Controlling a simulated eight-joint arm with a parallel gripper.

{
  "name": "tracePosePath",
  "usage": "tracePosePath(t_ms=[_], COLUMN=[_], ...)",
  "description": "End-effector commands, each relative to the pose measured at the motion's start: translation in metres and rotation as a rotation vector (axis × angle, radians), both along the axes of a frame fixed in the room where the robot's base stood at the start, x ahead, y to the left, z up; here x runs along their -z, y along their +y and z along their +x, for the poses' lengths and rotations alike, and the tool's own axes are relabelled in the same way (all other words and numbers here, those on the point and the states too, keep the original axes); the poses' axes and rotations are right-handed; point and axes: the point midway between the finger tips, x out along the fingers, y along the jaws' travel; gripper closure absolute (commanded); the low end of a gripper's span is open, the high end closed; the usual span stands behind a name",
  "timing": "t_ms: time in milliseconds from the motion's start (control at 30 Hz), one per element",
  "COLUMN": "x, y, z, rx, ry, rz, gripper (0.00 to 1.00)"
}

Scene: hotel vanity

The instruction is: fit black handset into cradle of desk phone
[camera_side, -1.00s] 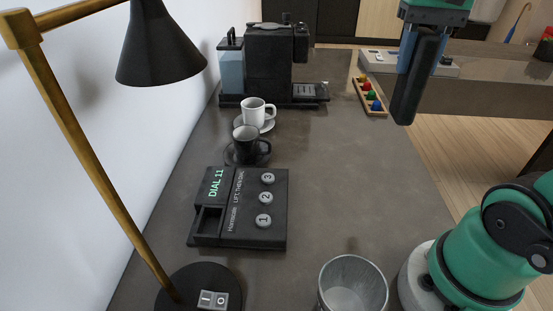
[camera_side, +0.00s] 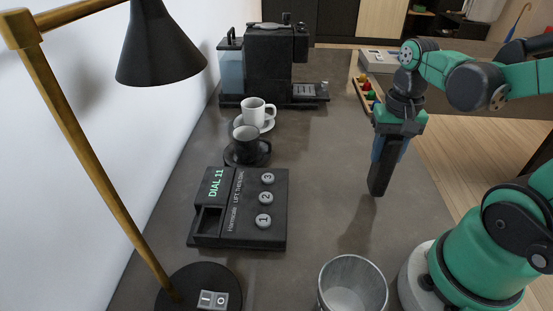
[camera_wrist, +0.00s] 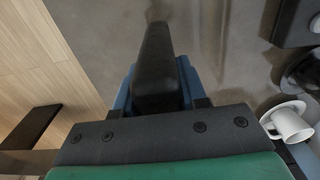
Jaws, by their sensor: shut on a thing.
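The black desk phone (camera_side: 240,207) lies flat on the counter, left of centre in the side view. Its empty cradle (camera_side: 207,221) is a recess along its left side, beside the numbered buttons. My gripper (camera_side: 388,160) is to the right of the phone, pointing down and shut on the black handset (camera_side: 381,176). The handset hangs roughly upright above the counter, clear of the phone. In the wrist view the handset (camera_wrist: 157,65) extends away from the blue fingers. The phone shows only as a dark corner (camera_wrist: 296,22) at top right there.
A dark cup (camera_side: 246,146) and a white cup (camera_side: 254,112) on saucers stand behind the phone. A coffee machine (camera_side: 270,65) stands at the back. The counter between phone and handset is clear.

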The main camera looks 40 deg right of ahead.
Motion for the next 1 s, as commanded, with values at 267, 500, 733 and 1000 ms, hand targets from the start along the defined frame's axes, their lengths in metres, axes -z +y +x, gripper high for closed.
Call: tracePosePath(t_ms=[267, 500, 733, 1000], x=[0.015, 0.016, 0.018, 0.017], y=[0.0, 0.0, 0.0, 0.0], z=[-0.001, -0.001, 0.0, -0.001], rx=[0.0, 0.0, 0.0, 0.0], ry=[0.0, 0.0, 0.0, 0.0], rz=[0.0, 0.0, 0.0, 0.0], gripper=[1.0, 1.0, 0.32, 0.32])
